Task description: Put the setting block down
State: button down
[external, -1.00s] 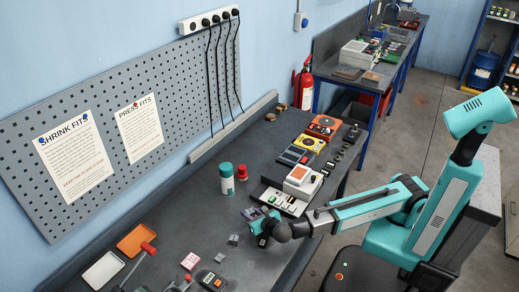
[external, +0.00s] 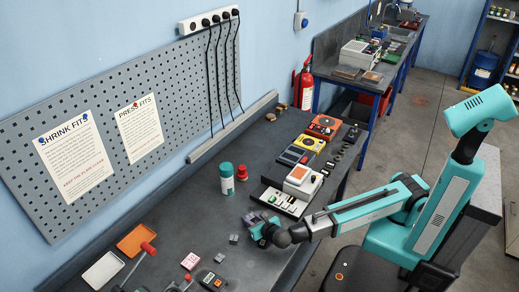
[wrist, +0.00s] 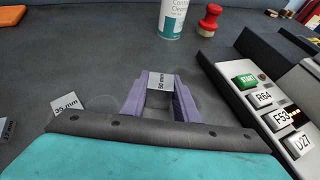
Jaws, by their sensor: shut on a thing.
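The setting block (wrist: 161,82), a grey piece marked "50 mm", sits between the purple fingers of my gripper (wrist: 161,97) in the wrist view. The fingers are shut on its sides. In the external view my gripper (external: 255,218) is low over the dark bench, left of the button panel; the held block is too small to make out there. I cannot tell whether the block touches the bench. A second block marked "35 mm" (wrist: 67,105) lies to the left, apart from my gripper; it also shows in the external view (external: 233,239).
A panel with a green START button and white keys (wrist: 262,97) stands close on the right. A white bottle with a teal cap (external: 227,180) and a red-handled stamp (external: 242,173) stand beyond. Another grey block (external: 220,257) lies nearby. Bare bench lies left of the bottle.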

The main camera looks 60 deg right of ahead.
jog(key=c, duration=1.4)
grip_release()
jog(key=shift+f, duration=0.1)
jog(key=shift+s+r, duration=0.1)
jog(key=shift+r, duration=0.1)
jog(key=b+v, duration=0.1)
jog(key=v, duration=1.1)
